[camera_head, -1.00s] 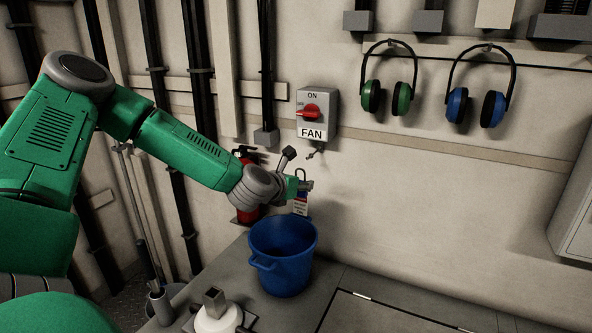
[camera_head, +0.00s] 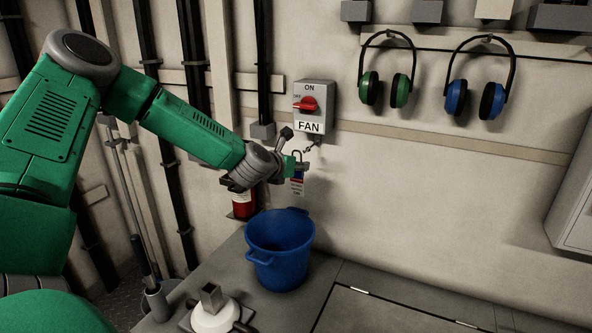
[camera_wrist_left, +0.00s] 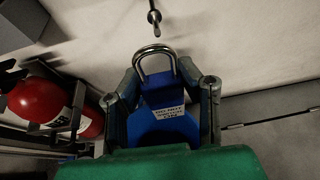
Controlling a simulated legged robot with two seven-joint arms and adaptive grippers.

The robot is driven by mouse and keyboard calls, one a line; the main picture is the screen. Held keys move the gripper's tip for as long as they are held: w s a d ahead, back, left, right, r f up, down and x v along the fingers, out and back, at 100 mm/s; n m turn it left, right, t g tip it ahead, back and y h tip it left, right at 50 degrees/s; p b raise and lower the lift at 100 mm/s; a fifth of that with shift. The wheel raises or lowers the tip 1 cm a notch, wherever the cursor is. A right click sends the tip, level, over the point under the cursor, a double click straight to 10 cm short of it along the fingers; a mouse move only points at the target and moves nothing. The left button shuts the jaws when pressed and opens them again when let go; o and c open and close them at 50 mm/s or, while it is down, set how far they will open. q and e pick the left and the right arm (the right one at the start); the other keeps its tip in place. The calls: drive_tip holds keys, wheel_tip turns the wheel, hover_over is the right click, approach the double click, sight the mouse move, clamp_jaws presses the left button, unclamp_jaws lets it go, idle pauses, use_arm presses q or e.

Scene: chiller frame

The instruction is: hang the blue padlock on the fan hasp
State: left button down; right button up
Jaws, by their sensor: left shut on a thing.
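The blue padlock (camera_wrist_left: 165,110) is in the left wrist view, upright, with its silver shackle pointing up and a white label on its body. My left gripper (camera_head: 300,168) is shut on it, with a finger on each side of the body. In the head view the padlock is small and partly hidden by the gripper, with a tag hanging below. The fan hasp (camera_head: 313,146) is under the grey FAN switch box (camera_head: 314,108). In the left wrist view the hasp's end (camera_wrist_left: 154,16) is above the shackle, apart from it. My right gripper is not in view.
A blue bucket (camera_head: 281,262) stands on the grey bench below my left gripper. A red fire extinguisher (camera_head: 243,204) is behind my arm. Green earmuffs (camera_head: 400,90) and blue earmuffs (camera_head: 457,97) hang on the wall to the right. The wall right of the gripper is clear.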

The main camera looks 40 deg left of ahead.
use_arm(q)
drive_tip(key=b+x, duration=0.2)
drive_tip(key=x, duration=0.1)
drive_tip(key=b+x, duration=0.1)
drive_tip(key=x, duration=0.1)
drive_tip(key=shift+w+a+r, duration=0.1)
drive_tip(key=shift+w+r, duration=0.2)
drive_tip(key=shift+w, duration=0.1)
idle(0.5)
idle(0.4)
drive_tip(key=c, duration=1)
unclamp_jaws()
drive_tip(key=shift+s, duration=0.1)
